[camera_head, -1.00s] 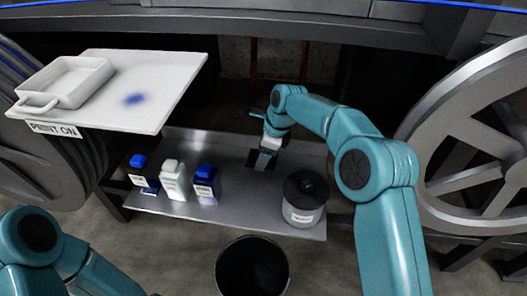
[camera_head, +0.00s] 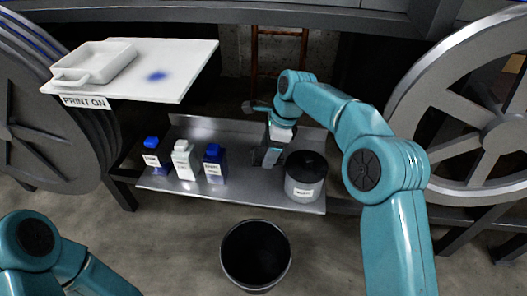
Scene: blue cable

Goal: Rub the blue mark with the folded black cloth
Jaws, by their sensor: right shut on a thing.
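The blue mark (camera_head: 157,76) is a blurred blue smudge on the white board (camera_head: 190,62) at the upper left. My right gripper (camera_head: 268,157) points down at the grey metal shelf, to the right of the bottles. It is shut on the folded black cloth (camera_head: 258,158), which shows only as a small dark patch by the fingers. I cannot tell whether the cloth still touches the shelf. My left arm enters at the lower left, but its gripper is out of view.
A white handled tray (camera_head: 97,62) sits on the board's left part. A black bin (camera_head: 256,254) is on the floor in front. Large wheels flank both sides.

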